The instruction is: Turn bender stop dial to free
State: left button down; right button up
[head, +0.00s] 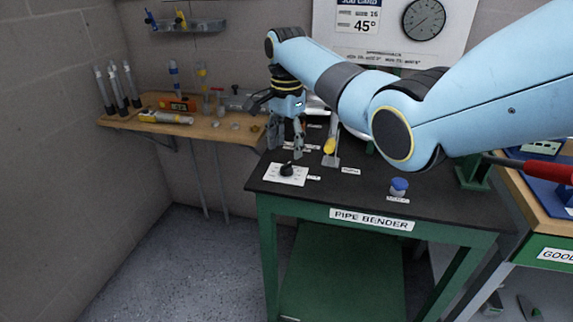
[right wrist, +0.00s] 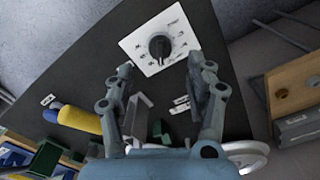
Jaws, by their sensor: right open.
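The stop dial is a black knob (head: 287,169) on a white plate (head: 299,175) at the left front corner of the black bench top. In the right wrist view the knob (right wrist: 160,46) sits on its marked plate (right wrist: 140,58), beyond the fingertips; the markings are too small to read. My right gripper (head: 286,150) is open and empty, pointing down above and just behind the dial. In the right wrist view its two fingers (right wrist: 163,75) are spread, with the knob between their lines but apart from them. My left gripper is not in view.
The pipe bender bench (head: 430,200) carries a yellow-handled lever (head: 330,146) right of the gripper and a blue button (head: 399,185) at the front. A wooden shelf (head: 200,128) with tools stands at the left. A job card (head: 362,15) reading 45° hangs behind.

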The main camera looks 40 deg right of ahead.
aim_at(286, 169)
notch_tip(286, 169, down, 6)
jog(key=shift+f+b, duration=0.1)
jog(key=shift+b, duration=0.35)
grip_shut()
